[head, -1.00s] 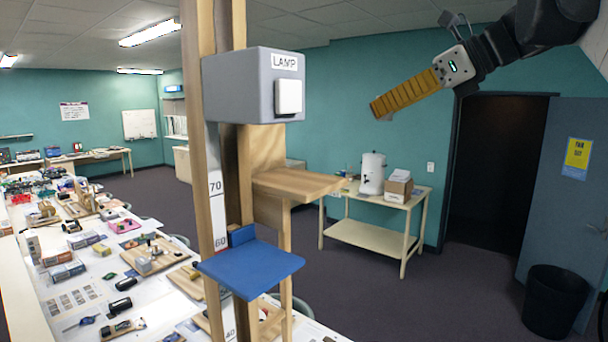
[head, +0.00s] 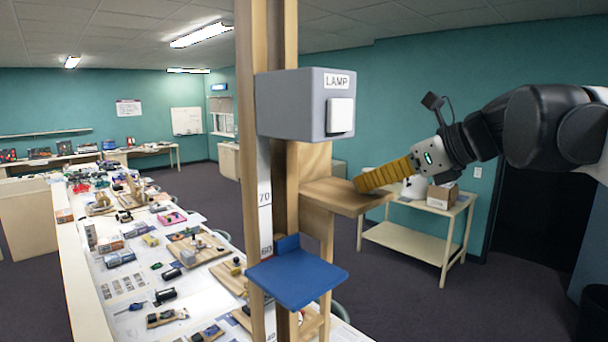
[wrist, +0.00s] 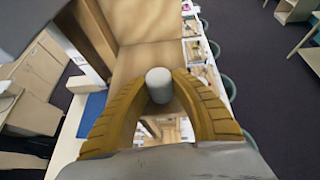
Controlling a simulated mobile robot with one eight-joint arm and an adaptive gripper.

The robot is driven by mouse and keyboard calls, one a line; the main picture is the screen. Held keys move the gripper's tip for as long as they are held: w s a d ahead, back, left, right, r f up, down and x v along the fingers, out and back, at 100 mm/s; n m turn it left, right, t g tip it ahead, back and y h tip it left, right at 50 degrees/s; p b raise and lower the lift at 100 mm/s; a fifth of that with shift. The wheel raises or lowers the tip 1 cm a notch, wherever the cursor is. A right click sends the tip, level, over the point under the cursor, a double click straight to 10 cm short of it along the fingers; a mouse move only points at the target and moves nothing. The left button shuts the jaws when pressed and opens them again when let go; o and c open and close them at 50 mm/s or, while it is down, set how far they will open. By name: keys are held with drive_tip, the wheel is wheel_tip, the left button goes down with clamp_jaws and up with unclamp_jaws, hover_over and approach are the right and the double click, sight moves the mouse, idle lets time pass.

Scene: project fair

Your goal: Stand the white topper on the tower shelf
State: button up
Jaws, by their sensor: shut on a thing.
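The white topper (wrist: 158,78) shows in the wrist view as a pale, rounded cylinder between my gripper's two yellow ribbed fingers. My gripper (wrist: 160,88) is shut on it. In the head view my gripper (head: 362,184) reaches in from the right, its fingertips at the right part of the wooden tower shelf (head: 335,195). The topper is hidden behind the fingers there. The same shelf (wrist: 140,62) lies beyond the fingertips in the wrist view. I cannot tell whether the topper touches it.
A grey lamp box (head: 295,103) is fixed to the tower's wooden post (head: 245,180), above the shelf. A blue shelf (head: 297,275) juts out below. A long cluttered table (head: 90,280) runs on the left. A side table (head: 415,245) with a box stands behind.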

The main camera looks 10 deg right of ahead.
drive_tip(key=shift+f, duration=0.1)
drive_tip(key=o, duration=0.5)
drive_tip(key=shift+f, duration=0.1)
drive_tip(key=shift+c, duration=0.2)
drive_tip(key=o, duration=0.4)
